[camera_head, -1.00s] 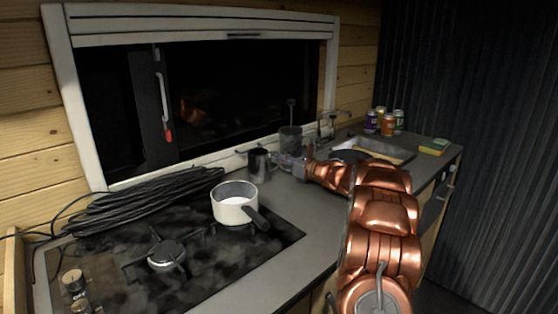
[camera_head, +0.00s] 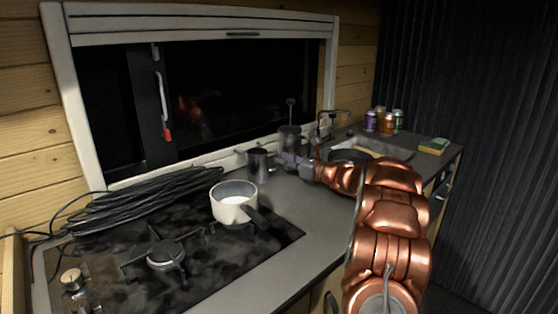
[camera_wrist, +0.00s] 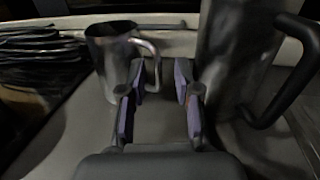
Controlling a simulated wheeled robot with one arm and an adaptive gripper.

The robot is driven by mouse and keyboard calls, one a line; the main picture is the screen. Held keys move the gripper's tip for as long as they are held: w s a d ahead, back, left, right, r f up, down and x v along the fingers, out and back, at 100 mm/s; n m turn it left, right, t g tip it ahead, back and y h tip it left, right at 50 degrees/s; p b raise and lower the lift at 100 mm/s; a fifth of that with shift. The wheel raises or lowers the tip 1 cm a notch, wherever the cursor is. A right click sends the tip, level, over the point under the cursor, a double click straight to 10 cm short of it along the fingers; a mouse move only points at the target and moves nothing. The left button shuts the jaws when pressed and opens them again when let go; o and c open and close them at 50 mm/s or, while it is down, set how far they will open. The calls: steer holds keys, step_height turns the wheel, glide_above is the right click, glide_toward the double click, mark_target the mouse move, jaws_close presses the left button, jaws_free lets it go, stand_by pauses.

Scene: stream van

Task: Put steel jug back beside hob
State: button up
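The steel jug (camera_head: 258,164) stands upright on the grey counter, just beyond the hob's back right corner and below the window. In the wrist view the jug (camera_wrist: 110,62) is at left, with its handle pointing toward my gripper. My gripper (camera_head: 284,159) is to the right of the jug. In the wrist view its purple-padded fingers (camera_wrist: 157,85) are spread apart. The handle's outer end shows by the left fingertip, between the fingers; I cannot tell whether they touch. The hob (camera_head: 200,262) is dark glass with burners.
A tall dark canister (camera_head: 291,138) with a handle stands close to my gripper; it fills the right of the wrist view (camera_wrist: 235,55). A white saucepan (camera_head: 233,207) sits on the hob. Coiled black cable (camera_head: 145,200) lies behind it. Cans (camera_head: 386,122) and a sponge (camera_head: 433,146) are beyond the sink.

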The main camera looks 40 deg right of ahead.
steer(key=b+v, duration=0.1)
steer(key=v, duration=0.8)
steer(key=shift+s, duration=0.1)
